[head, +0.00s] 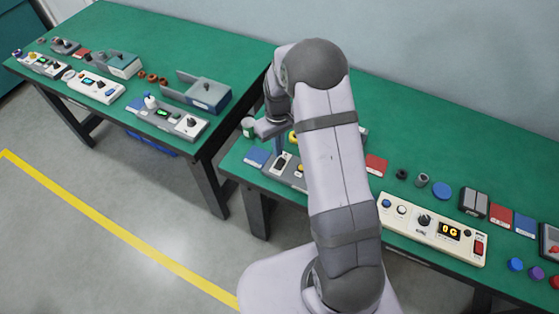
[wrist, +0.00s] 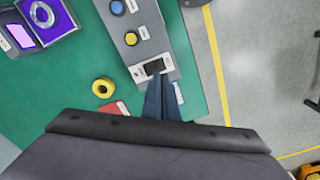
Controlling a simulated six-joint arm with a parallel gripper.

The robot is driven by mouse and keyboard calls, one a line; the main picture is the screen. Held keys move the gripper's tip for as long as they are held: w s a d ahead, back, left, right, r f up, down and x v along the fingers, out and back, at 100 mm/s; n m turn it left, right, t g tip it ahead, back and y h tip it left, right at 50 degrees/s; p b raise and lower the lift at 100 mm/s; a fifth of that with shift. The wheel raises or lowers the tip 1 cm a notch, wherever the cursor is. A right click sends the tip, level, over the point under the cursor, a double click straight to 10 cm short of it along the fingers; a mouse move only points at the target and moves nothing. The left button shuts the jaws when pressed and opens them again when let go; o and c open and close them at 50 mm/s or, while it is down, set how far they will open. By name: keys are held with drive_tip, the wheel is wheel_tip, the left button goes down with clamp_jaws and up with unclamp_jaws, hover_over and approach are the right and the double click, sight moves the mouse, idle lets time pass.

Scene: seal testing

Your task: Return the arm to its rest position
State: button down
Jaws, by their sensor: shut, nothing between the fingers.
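My arm rises in the middle of the head view and bends down at the far side. My gripper (head: 278,152) points down at the near table, partly hidden by my own arm. In the wrist view its two dark blue fingers (wrist: 158,79) are together with nothing between them. The tips appear over or just beside a black rocker switch (wrist: 153,67) at the end of a grey control box (wrist: 145,48). I cannot tell whether they touch it. The box has a yellow button (wrist: 131,38) and a blue button (wrist: 117,7).
A yellow ring (wrist: 103,87) and a red card (wrist: 114,109) lie beside the box. A cream control panel (head: 432,228) stands right of my arm on the green table (head: 385,140). Another green table (head: 190,50) with several devices stands left, across a gap.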

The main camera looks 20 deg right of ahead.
drive_tip(key=s+a+m+g, duration=0.1)
drive_tip(key=s+m+g, duration=0.2)
drive_tip(key=s, duration=1.4)
drive_tip(key=s+a+r, duration=0.2)
drive_tip(key=s+r, duration=0.4)
drive_tip(key=s, duration=0.2)
wheel_tip(320, 180, up, 6)
drive_tip(key=w+t, duration=0.2)
drive_tip(key=t, duration=0.1)
drive_tip(key=shift+w+a, duration=0.15)
drive_tip(key=shift+a, duration=0.05)
drive_tip(key=shift+f, duration=0.2)
idle(0.3)
